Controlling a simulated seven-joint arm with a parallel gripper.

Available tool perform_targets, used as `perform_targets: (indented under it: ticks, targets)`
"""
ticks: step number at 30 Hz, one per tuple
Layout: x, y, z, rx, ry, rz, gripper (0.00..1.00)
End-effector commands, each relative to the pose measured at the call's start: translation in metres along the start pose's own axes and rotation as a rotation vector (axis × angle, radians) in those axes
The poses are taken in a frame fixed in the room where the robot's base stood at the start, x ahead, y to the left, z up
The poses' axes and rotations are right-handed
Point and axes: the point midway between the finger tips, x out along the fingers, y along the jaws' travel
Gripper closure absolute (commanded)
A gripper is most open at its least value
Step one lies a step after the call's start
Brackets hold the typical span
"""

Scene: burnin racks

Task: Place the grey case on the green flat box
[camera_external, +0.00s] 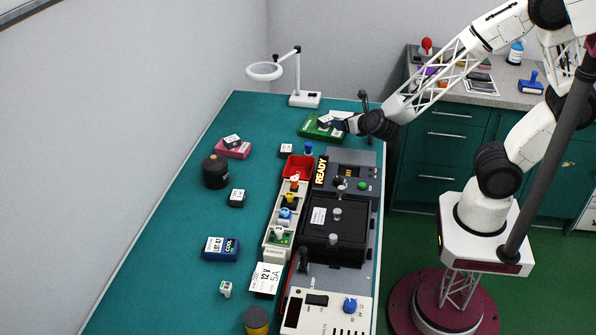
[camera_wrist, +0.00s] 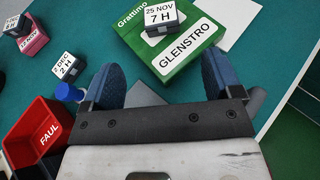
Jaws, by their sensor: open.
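A grey case (camera_wrist: 162,17) with a white label reading "25 NOV 7 H" sits on top of the green flat box (camera_wrist: 183,55), which is marked "GLENSTRO". In the external view the case (camera_external: 324,121) and the green box (camera_external: 311,131) are at the far end of the teal bench. My gripper (camera_wrist: 163,80) is open, with nothing between its two blue fingers. The fingertips are at the near edge of the green box, apart from the case. In the external view my gripper (camera_external: 346,124) is just right of the box, partly hidden by my wrist.
Another labelled case, "2 DEC 2 H" (camera_wrist: 68,68), lies on the bench beside a blue-capped thing (camera_wrist: 68,92) and a red bin (camera_wrist: 40,135). A pink box (camera_external: 238,151) carries a similar case (camera_external: 232,140). A magnifier lamp (camera_external: 304,98) stands behind.

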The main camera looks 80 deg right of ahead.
Motion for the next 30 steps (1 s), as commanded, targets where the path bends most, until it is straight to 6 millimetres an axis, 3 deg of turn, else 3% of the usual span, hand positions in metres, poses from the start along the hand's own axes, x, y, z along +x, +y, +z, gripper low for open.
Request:
perform_targets:
  ticks: [10,16,23,30]
  targets:
    - [-0.001,0.001,0.001,-0.009,0.002,0.006,0.15]
    - [-0.009,0.011,0.01,-0.122,0.017,0.077,0.15]
    - [-0.037,0.035,0.031,-0.467,0.028,0.279,0.15]
    - [-0.086,0.055,0.049,-0.974,-0.029,0.543,0.15]
